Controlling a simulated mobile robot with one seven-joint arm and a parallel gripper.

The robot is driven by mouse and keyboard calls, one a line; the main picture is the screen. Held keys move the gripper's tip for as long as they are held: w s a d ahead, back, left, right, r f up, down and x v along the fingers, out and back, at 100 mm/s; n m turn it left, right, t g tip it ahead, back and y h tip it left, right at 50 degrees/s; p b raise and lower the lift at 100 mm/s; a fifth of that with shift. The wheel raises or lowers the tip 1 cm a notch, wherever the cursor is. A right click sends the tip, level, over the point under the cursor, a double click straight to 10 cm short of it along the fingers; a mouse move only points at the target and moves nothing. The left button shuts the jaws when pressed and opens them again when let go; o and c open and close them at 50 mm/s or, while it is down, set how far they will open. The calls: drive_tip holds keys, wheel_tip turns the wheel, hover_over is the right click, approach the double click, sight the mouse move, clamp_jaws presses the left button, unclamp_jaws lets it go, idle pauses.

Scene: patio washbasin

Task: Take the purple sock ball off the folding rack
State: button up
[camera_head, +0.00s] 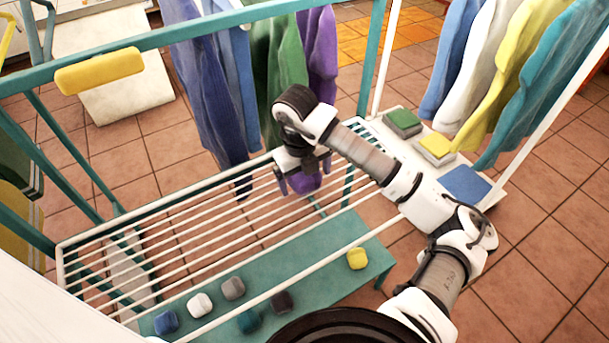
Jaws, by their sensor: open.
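The purple sock ball (304,183) is at the right part of the folding rack (190,238), a frame of white bars with teal edges. My gripper (299,186) points down over the sock ball with its fingers open. One finger shows at the ball's left side and the other near its right side. The ball's top is partly hidden by my gripper and wrist. From this angle I cannot tell whether the fingers touch it.
A teal bench (330,250) below the rack holds several small sock balls, including a yellow one (358,258) and a blue one (166,321). Hanging clothes (215,90) are close behind my wrist. A white shelf (400,160) with folded cloths stands at right.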

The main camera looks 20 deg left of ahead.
drive_tip(key=shift+c, duration=0.4)
drive_tip(key=c, duration=1)
drive_tip(key=shift+o, duration=0.2)
